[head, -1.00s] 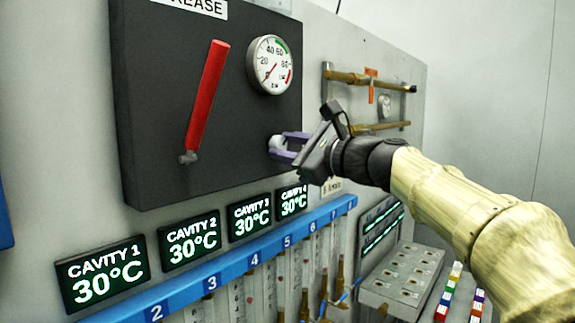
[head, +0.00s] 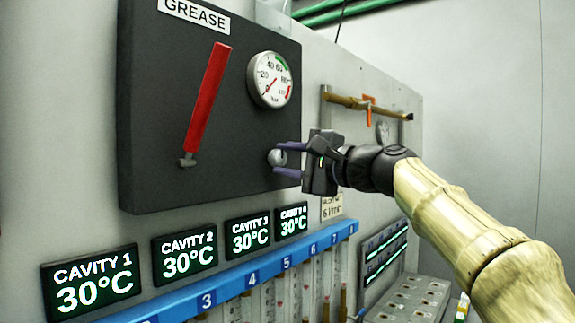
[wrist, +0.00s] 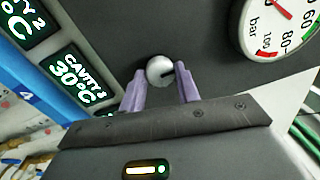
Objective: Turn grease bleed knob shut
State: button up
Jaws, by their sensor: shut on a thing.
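The grease bleed knob (head: 277,158) is a small round silver knob on the dark grease panel (head: 150,110), at its lower right. It also shows in the wrist view (wrist: 159,70), with a dark mark on its face. My gripper (head: 288,160) reaches it from the right, with one purple finger above and one below it in the head view. In the wrist view the fingers (wrist: 162,88) lie to either side of the knob, and my gripper is shut on it. The finger contact is partly hard to see.
A red lever (head: 207,100) and a pressure gauge (head: 270,79) sit on the same panel, the gauge just above my gripper. Cavity temperature displays (head: 190,258) and a blue numbered rail (head: 250,280) run below. Pipes (head: 365,105) are on the wall to the right.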

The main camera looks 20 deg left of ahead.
dwell(0.4)
jog(key=o, duration=1)
jog(key=b+v, duration=0.6)
jog(key=v, duration=1.1)
jog(key=shift+s+d+b, duration=0.1)
jog(key=shift+d+b, duration=0.05)
jog(key=shift+b, duration=0.15)
jog(key=shift+f, duration=0.1)
